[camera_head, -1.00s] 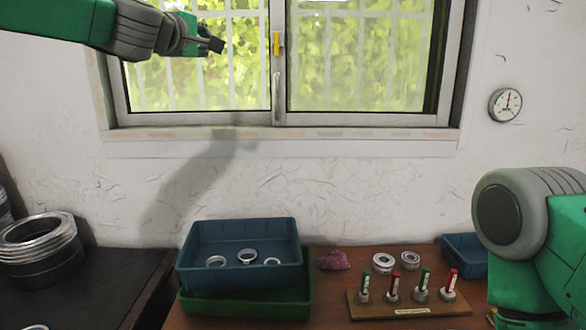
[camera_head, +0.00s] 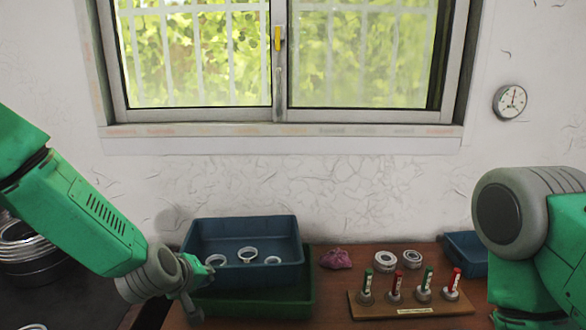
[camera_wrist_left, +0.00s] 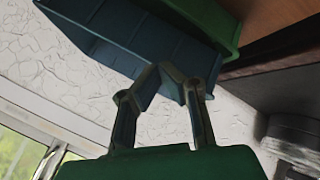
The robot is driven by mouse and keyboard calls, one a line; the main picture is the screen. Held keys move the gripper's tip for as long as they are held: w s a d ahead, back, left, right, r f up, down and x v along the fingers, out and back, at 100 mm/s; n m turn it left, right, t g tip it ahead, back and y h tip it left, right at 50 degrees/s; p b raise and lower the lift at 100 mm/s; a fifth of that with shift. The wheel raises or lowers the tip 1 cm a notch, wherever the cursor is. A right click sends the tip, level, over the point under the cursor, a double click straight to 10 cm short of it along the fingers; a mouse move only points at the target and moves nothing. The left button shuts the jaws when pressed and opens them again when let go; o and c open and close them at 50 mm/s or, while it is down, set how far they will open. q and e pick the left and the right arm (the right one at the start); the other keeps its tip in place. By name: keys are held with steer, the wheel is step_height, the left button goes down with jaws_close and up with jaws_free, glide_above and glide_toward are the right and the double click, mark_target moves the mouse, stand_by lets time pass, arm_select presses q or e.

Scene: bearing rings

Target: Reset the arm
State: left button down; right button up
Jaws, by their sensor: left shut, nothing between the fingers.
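My left gripper (camera_head: 197,290) is beside the left side of the blue bin (camera_head: 240,272), low over the table's left part. In the left wrist view its two fingers (camera_wrist_left: 163,75) come together at the tips, with nothing between them. The blue bin (camera_wrist_left: 135,38) shows beyond the fingertips there. I cannot tell whether the gripper touches the bins. My right arm shows at the right edge of the head view, but its gripper is out of the picture.
The blue bin, holding rings (camera_head: 247,254), sits on a green bin (camera_head: 260,305). A wooden board (camera_head: 415,305) carries red and green markers on posts. Two rings (camera_head: 385,262), a purple cloth (camera_head: 336,258) and a small blue bin (camera_head: 465,255) lie behind. Large rings (camera_head: 30,245) are stacked left.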

arm_select(q)
steer(key=s+f, duration=0.3)
steer(key=s+a+f+m+g, duration=0.1)
steer(key=s+f, duration=0.2)
steer(key=s+a+f+m+g, duration=0.1)
steer(key=s+f, duration=0.3)
steer(key=shift+a+y, duration=0.2)
steer(key=shift+y, duration=0.2)
steer(key=s+a+f+m+g, duration=0.2)
steer(key=s+f, duration=0.1)
steer(key=s, duration=0.8)
steer(key=s+a+f+m+g+y, duration=0.1)
steer(key=s+a+f+g, duration=0.25)
steer(key=s, duration=0.75)
steer(key=s+a+f+m+g, duration=0.2)
steer(key=s+f, duration=0.1)
steer(key=s, duration=0.8)
steer(key=w+d+f+m+t+b, duration=0.1)
steer(key=w+f+b, duration=0.2)
steer(key=f+b, duration=0.6)
steer(key=shift+d, duration=0.3)
steer(key=shift+a, duration=0.1)
steer(key=shift+w, duration=0.1)
